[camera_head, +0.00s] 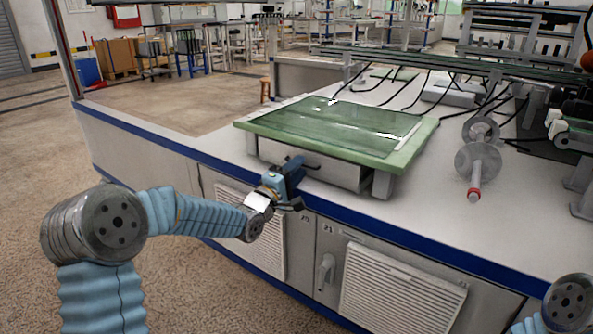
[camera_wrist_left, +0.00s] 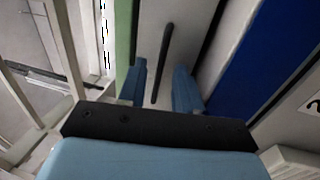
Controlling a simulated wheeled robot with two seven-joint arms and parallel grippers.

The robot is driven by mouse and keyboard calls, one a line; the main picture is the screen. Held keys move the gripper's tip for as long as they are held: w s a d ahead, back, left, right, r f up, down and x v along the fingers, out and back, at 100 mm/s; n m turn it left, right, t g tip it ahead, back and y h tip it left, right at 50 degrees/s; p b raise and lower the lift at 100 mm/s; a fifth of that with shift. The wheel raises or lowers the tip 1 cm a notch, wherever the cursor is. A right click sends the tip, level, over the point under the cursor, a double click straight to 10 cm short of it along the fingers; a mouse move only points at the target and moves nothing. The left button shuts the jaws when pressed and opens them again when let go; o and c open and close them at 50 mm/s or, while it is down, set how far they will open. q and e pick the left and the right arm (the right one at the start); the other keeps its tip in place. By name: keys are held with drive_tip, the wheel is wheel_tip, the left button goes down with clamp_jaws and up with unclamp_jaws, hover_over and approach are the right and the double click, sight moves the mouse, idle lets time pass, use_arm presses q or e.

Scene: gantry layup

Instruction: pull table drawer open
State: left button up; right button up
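The small table with a green top (camera_head: 400,160) stands on the white bench, and its grey drawer (camera_head: 338,174) faces me under the top. The drawer looks shut in the head view. My left gripper (camera_head: 300,164) is at the drawer front. In the left wrist view the dark bar handle (camera_wrist_left: 162,62) lies on the grey drawer front (camera_wrist_left: 178,18), between the two blue fingers of my left gripper (camera_wrist_left: 160,80). The fingers are apart, with a gap on each side of the handle. My right gripper is out of view; only part of my right arm shows at the lower right.
The bench has a blue edge strip (camera_head: 440,256) and cabinet doors with vents (camera_head: 400,290) below it. A grey roller with a red end (camera_head: 477,165) stands right of the table. Cables and a rail (camera_head: 450,62) lie behind. The floor (camera_head: 40,160) at left is clear.

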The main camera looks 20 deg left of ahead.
use_arm(q)
clamp_jaws()
idle(1.5)
